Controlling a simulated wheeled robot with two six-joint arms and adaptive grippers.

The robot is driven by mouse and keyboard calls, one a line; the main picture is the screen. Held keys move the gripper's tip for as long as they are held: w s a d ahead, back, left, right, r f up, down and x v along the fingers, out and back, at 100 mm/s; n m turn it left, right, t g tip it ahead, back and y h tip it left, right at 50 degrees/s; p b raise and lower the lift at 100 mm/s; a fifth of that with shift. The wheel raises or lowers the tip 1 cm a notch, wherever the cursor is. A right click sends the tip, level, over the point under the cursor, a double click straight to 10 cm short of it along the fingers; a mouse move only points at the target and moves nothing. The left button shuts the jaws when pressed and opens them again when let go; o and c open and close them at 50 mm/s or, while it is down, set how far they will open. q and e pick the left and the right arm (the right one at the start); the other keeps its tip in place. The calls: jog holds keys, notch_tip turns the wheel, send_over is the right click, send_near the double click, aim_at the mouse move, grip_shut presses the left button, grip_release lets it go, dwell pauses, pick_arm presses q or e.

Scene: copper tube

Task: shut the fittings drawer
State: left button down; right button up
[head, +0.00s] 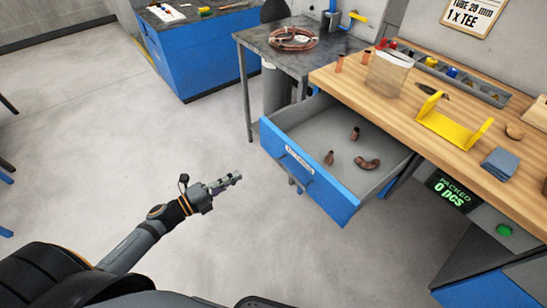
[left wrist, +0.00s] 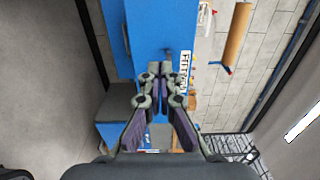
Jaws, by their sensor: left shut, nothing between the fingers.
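The fittings drawer (head: 376,186) is pulled out from under the wooden bench in the head view. Its blue front carries a white label (head: 299,159) and a dark handle. Several copper fittings (head: 367,163) lie on its grey floor. My left gripper (head: 238,176) is shut and empty, left of the drawer front and apart from it, pointing toward it. My right gripper is not in view.
The wooden bench (head: 400,118) holds a yellow bracket (head: 452,122), a parts tray and copper pieces. A grey table (head: 270,48) with a copper coil (head: 293,36) stands behind the drawer. A blue cabinet (head: 200,60) is at the back. The floor left of the drawer is clear.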

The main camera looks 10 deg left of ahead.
aim_at(278, 151)
pick_arm(q)
jog(key=p+x, duration=0.1)
jog(key=x, duration=1.2)
jog(key=shift+r, duration=0.1)
jog(key=shift+w+d, duration=0.25)
jog(key=shift+w, duration=0.15)
jog(key=shift+d, duration=0.1)
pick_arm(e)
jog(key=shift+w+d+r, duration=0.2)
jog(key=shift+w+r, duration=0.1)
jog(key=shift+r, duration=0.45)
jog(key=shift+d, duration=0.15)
